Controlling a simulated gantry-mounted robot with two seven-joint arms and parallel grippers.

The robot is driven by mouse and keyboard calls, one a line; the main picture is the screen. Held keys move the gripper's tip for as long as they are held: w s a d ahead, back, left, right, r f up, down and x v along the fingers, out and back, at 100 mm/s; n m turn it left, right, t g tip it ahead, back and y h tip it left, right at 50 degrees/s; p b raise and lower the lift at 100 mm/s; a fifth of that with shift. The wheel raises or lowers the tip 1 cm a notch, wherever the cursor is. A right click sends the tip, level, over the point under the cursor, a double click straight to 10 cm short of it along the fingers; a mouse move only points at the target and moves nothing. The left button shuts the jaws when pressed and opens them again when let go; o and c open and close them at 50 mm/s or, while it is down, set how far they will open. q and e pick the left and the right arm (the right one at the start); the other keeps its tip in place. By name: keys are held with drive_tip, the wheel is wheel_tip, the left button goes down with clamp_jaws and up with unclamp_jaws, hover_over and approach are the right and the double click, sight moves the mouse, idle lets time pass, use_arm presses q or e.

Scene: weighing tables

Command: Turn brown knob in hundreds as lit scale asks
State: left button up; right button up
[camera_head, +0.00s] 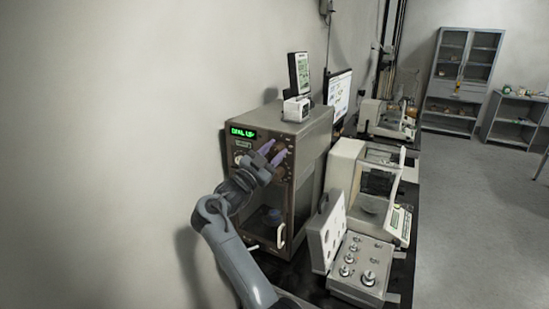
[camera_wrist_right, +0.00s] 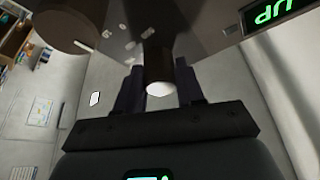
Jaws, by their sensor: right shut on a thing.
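The lit scale (camera_head: 262,195) is a tall grey-brown cabinet with a glass door, standing against the wall. Its green display (camera_head: 243,133) appears to read "DIAL UP"; the wrist view shows its "UP" upside down (camera_wrist_right: 270,12). My right gripper (camera_head: 272,152) is at the upper front panel, its purple fingers pointing at the controls. In the right wrist view the gripper (camera_wrist_right: 160,88) is shut on a dark brownish knob (camera_wrist_right: 158,68) with a pale end, one finger on each side. A wider brown knob (camera_wrist_right: 62,30) sits apart from the fingers. My left gripper is out of view.
A white balance (camera_head: 348,160) and an open weight case (camera_head: 352,285) with several metal weights stand right of the cabinet. A small white device (camera_head: 296,109) is on the cabinet's top. Cupboards (camera_head: 462,75) stand far back; the floor (camera_head: 465,220) at right is clear.

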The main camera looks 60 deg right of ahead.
drive_tip(key=shift+f, duration=0.25)
drive_tip(key=o, duration=1)
drive_tip(key=shift+r, duration=0.1)
drive_tip(key=v, duration=1)
drive_tip(key=shift+w+a+b, duration=0.15)
drive_tip(key=shift+a+b, duration=0.25)
idle(0.5)
